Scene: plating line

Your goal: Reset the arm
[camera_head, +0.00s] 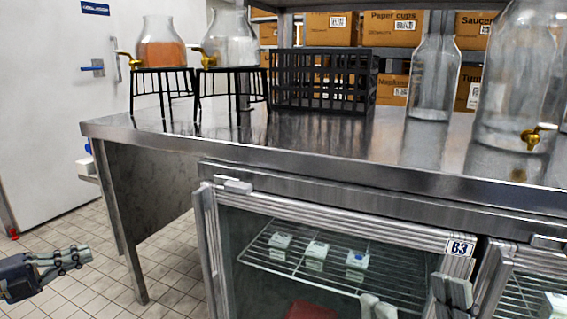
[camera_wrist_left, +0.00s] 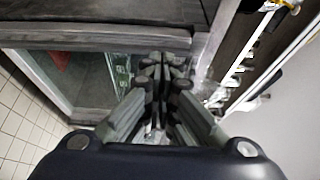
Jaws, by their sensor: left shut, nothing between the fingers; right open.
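My left gripper (camera_head: 82,256) is at the lower left in the head view, over the tiled floor and left of the steel counter. Its fingers are together with nothing between them. In the left wrist view the closed fingers (camera_wrist_left: 160,72) point toward the cabinet front. My right gripper (camera_head: 414,300) shows only by its fingertips at the bottom edge of the head view. They are apart, in front of the cabinet marked B3, and the rest of that gripper is out of frame.
The steel counter (camera_head: 300,152) carries drink dispensers (camera_head: 160,50), a black crate (camera_head: 322,85) and a glass bottle (camera_head: 433,80). Below it, a glass-fronted cabinet (camera_head: 345,232) holds small white boxes (camera_head: 317,250) on a wire shelf. Floor (camera_head: 80,285) at the left is clear.

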